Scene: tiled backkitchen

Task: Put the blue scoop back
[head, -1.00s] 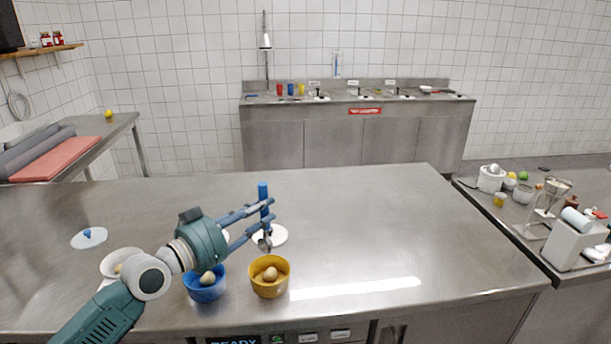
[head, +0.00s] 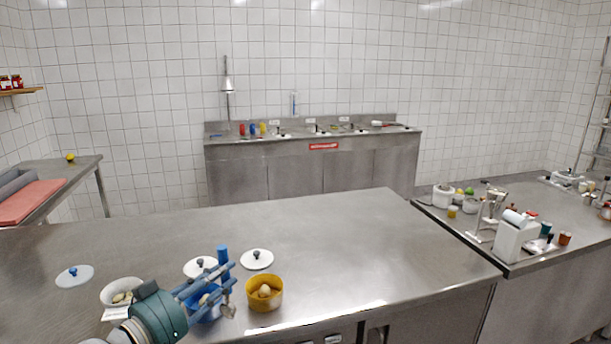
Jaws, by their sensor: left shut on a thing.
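My left gripper (head: 231,272) is shut on the blue scoop, near the front of the steel table. The scoop's blue handle (head: 223,256) stands upright between the fingers, and its metal end (head: 228,308) points down. The scoop appears in front of the right side of a blue bowl (head: 208,317), which my gripper partly hides. I cannot tell whether the scoop touches the bowl or table. A yellow bowl (head: 264,303) with a pale ball in it stands just to the right. My right gripper is out of view.
White lids with knobs lie behind the bowls (head: 257,262) and at the far left (head: 75,279). A white bowl (head: 113,295) stands left of my gripper. The table's middle and right (head: 370,240) are clear. A back counter (head: 300,165) holds coloured cups.

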